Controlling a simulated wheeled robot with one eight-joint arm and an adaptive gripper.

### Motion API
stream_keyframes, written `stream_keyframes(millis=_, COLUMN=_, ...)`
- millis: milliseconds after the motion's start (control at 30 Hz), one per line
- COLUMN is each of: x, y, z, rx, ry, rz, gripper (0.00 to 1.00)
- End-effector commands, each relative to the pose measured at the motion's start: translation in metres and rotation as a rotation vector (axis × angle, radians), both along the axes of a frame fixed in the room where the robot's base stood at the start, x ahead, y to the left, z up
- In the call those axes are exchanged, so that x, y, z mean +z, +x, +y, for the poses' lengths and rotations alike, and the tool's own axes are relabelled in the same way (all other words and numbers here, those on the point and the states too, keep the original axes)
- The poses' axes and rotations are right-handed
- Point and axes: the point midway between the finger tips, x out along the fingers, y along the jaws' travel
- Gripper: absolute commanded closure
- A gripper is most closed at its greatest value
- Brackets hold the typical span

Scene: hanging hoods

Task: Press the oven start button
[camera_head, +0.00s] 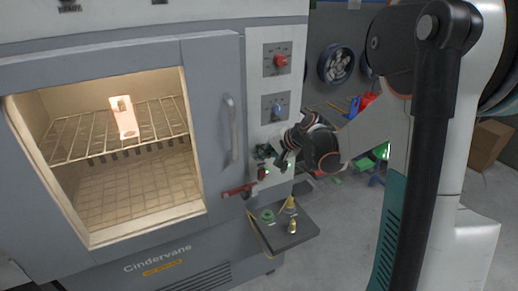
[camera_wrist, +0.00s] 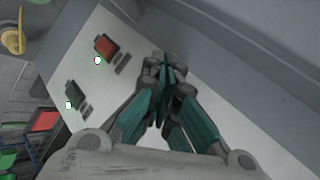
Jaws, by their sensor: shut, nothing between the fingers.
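The grey oven (camera_head: 214,75) has a white control panel (camera_head: 262,130) on its right side. In the wrist view the panel (camera_wrist: 135,100) carries a red button (camera_wrist: 106,46) and a dark button (camera_wrist: 70,88), each with a small lit lamp beside it. I cannot read the labels, so I cannot tell which one is start. My gripper (camera_head: 262,153) is in front of the lower panel and partly hides the buttons in the head view. In the wrist view my gripper (camera_wrist: 173,62) is shut and empty, with its fingertips right of the red button. Contact with the panel cannot be told.
A vertical door handle (camera_head: 231,128) is left of my gripper. A red bar (camera_head: 239,190) sticks out below. A small shelf (camera_head: 290,237) holds small items.

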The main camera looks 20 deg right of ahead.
Motion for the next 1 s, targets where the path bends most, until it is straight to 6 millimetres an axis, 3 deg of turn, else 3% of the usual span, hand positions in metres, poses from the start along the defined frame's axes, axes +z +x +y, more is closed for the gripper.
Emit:
stream_keyframes(millis=633, x=0.000, y=-0.014, z=-0.001, rx=0.000, ry=0.000, rz=0.000, gripper=1.00)
stream_keyframes(millis=1000, x=0.000, y=-0.046, z=-0.002, rx=-0.001, ry=0.000, rz=0.000, gripper=1.00)
